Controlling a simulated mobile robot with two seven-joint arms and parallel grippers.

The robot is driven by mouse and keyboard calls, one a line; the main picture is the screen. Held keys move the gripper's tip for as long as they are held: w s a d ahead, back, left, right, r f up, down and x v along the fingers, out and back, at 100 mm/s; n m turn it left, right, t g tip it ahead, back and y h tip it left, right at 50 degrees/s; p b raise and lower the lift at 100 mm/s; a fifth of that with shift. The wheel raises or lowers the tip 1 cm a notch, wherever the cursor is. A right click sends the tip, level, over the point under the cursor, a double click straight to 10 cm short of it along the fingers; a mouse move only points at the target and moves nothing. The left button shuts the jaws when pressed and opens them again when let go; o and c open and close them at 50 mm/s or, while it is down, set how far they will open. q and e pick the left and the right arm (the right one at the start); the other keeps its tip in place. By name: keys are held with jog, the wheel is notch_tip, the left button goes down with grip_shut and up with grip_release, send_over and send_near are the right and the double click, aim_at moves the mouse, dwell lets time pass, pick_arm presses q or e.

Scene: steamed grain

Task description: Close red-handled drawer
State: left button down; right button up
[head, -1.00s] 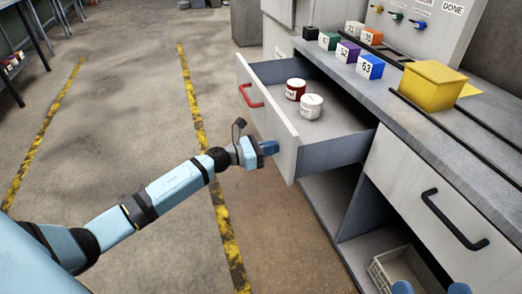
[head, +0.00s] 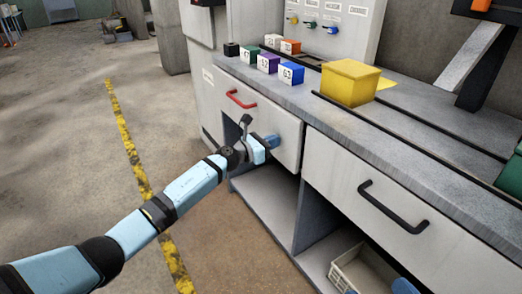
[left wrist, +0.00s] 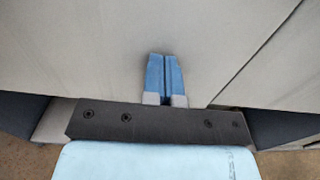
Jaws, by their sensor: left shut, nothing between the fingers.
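The red-handled drawer (head: 283,135) is in the counter at the middle of the head view. Its front lies about flush with the counter, and its inside is hidden. The red handle (head: 241,99) is at the left part of that front. My left gripper (head: 271,141) is at the right part of the drawer front, its blue fingers against or very near the panel. In the left wrist view the fingers (left wrist: 163,75) are together and empty, pointing at the pale drawer front (left wrist: 90,45). My right gripper (head: 403,287) shows only as a bit of blue at the bottom edge.
A drawer with a black handle (head: 393,207) is to the right. Numbered cubes, such as a blue one (head: 291,73), and a yellow box (head: 351,83) stand on the counter. An open shelf below holds a pale bin (head: 358,268).

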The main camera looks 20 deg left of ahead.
pick_arm(q)
jog(key=shift+w+d+r, duration=0.25)
jog(key=shift+w+d, duration=0.25)
jog(key=shift+w, duration=0.15)
